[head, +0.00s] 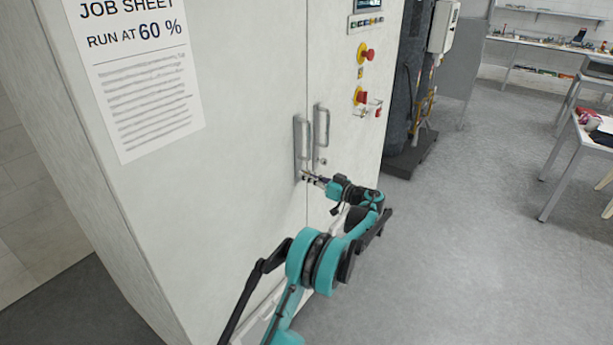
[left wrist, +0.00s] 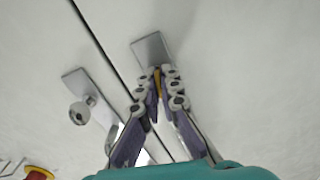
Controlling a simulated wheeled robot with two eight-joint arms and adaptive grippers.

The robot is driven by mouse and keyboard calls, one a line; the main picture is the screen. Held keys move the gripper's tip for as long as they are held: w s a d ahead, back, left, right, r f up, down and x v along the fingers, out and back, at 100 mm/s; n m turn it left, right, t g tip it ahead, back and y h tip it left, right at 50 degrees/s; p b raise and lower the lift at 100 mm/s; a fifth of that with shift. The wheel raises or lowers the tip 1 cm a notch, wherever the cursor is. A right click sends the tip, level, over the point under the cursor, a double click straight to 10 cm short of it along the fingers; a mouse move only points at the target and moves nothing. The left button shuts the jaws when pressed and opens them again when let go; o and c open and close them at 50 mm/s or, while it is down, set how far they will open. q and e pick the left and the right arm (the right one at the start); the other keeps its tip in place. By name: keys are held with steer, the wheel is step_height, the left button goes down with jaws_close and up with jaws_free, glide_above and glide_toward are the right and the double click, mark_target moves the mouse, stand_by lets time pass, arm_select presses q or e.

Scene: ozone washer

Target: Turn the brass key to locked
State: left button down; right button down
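The brass key (left wrist: 157,78) shows as a thin yellow-brown sliver between the fingertips of my left gripper (left wrist: 158,88) in the left wrist view. The fingertips are close together on either side of it, in front of the metal plate (left wrist: 150,48) on the white cabinet door. Most of the key is hidden by the fingers, so its angle cannot be read. In the head view my left gripper (head: 309,177) is at the lower end of the left door handle (head: 301,140), and the key cannot be made out there. My right gripper is in neither view.
The right door handle (head: 321,127) stands just beside, with a round metal lock (head: 322,161) below it. Red stop buttons (head: 366,55) and a control panel are higher on the right. A job sheet (head: 139,75) hangs on the left. Open floor lies right.

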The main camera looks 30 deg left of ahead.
arm_select(q)
steer(key=shift+n, duration=1)
steer(key=c, duration=1.7)
jaws_free()
steer(key=shift+c, duration=0.2)
steer(key=d, duration=1.2)
steer(key=shift+s, duration=0.45)
steer(key=shift+a, duration=0.1)
